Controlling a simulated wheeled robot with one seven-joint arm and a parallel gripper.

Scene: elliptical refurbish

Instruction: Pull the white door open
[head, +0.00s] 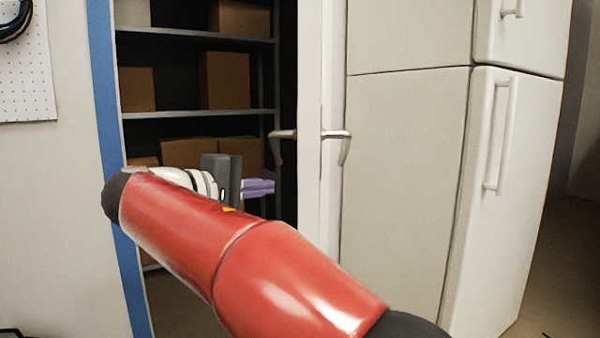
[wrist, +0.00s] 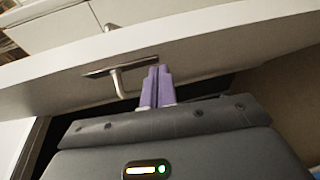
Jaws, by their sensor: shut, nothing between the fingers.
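The white door (head: 311,60) stands open and shows nearly edge-on in the head view, with a metal handle on each face. The left handle (head: 283,134) faces the shelf opening; the right handle (head: 337,135) faces the fridge. My gripper (head: 273,187) has purple fingers, shut and empty, left of the door and below the left handle in the picture. In the wrist view, the shut fingertips (wrist: 158,70) are beside a handle (wrist: 119,80) on the door's face (wrist: 215,50). I cannot tell whether they touch the door.
A white fridge (head: 405,150) stands right of the door, close to its right face. Behind the blue door frame (head: 103,60) are shelves (head: 200,114) with several cardboard boxes (head: 225,80). Open floor (head: 560,270) shows at the far right.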

